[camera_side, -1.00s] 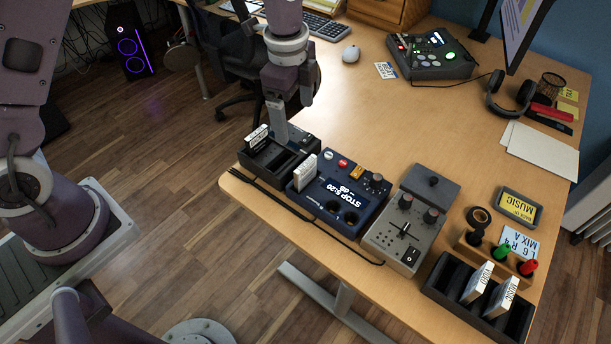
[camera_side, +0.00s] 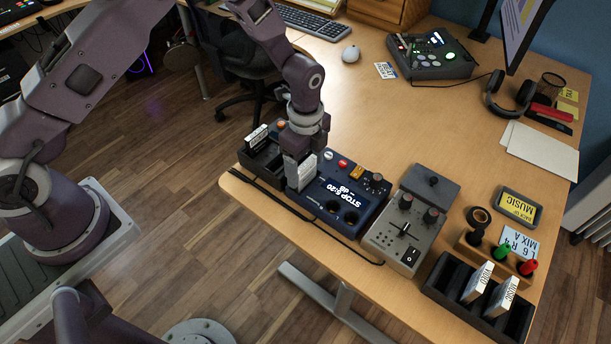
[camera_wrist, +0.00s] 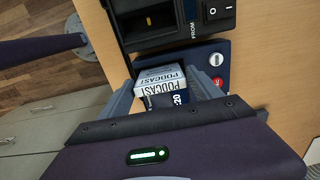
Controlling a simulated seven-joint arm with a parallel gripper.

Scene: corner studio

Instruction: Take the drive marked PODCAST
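The drive marked PODCAST (camera_wrist: 160,80) has a white label and shows between my fingers in the wrist view. It stands upright at the left end of the blue device with the STOP 6:20 display (camera_side: 345,196). In the side view my gripper mostly hides it. My gripper (camera_side: 299,178) is lowered over it from above. In the wrist view my gripper (camera_wrist: 160,83) has one finger on each side of the drive. The fingers look spread, with a narrow gap beside the drive; contact is hard to judge.
A black dock (camera_side: 261,154) holding another drive (camera_side: 257,137) stands close on the left. A grey fader box (camera_side: 400,231) is to the right. A black rack (camera_side: 462,290) at the front right holds drives marked VIDEO (camera_side: 477,283) and MUSIC (camera_side: 502,298). The desk middle is clear.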

